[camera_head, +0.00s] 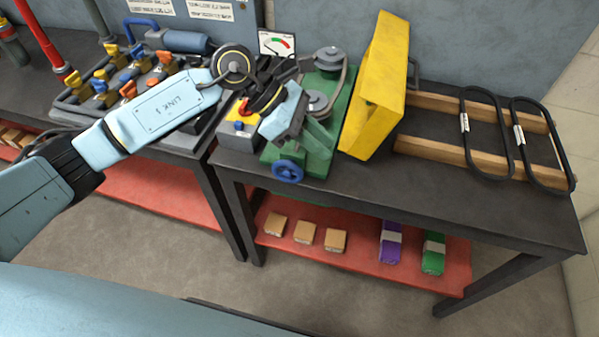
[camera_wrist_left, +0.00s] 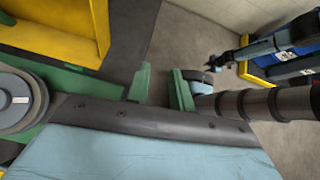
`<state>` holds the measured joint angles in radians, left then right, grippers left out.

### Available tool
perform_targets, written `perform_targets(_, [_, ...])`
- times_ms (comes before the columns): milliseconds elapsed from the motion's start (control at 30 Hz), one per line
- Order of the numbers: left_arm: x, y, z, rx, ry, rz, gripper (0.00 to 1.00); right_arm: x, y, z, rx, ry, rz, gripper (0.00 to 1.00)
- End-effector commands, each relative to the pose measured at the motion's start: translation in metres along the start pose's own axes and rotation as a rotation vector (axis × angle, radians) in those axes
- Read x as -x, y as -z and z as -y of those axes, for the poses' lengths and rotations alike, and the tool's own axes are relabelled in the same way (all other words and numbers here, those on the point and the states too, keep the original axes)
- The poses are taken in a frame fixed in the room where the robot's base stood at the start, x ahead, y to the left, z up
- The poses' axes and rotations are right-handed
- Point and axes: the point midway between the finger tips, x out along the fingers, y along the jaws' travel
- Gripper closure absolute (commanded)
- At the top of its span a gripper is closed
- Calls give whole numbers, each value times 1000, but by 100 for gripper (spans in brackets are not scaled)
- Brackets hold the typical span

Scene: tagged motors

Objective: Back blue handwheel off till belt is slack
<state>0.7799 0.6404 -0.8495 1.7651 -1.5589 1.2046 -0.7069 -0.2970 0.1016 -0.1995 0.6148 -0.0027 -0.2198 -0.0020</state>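The blue handwheel (camera_head: 288,171) sits at the front of the green machine base (camera_head: 345,115), at the table's front edge. Two grey pulleys (camera_head: 328,58) stand on the base with a belt around them; its tautness is too small to judge. A gauge (camera_head: 278,44) with green and red bands stands behind. My left gripper (camera_head: 305,140) is above and behind the handwheel, apart from it. In the left wrist view, its two green fingers (camera_wrist_left: 160,84) stand apart with nothing between them, and the handwheel is hidden. My right gripper (camera_wrist_left: 215,63) shows small at upper right there.
A yellow guard (camera_head: 377,90) stands right of the pulleys. Two spare black belts (camera_head: 483,132) lie over wooden rails (camera_head: 440,150). The red lower shelf (camera_head: 360,252) holds several small blocks.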

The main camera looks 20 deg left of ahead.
Motion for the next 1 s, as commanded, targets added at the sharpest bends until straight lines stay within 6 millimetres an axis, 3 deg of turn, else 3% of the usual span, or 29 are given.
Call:
perform_targets(33, [13,18,-10,-41,-11,-120,77,0,0,0,0,0,0,67])
perform_targets(133, [35,47,-21,-87,-13,-304,77,0,0,0,0,0,-1,67])
perform_targets(233, [52,64,-27,-104,-14,-413,77,0,0,0,0,0,-1,67])
perform_targets(367, [54,74,-29,-111,-9,-464,77,-1,0,0,0,0,-1,67])
perform_targets(1000, [-49,124,-32,-109,-8,-460,77,-7,-1,-5,4,-7,0,67])
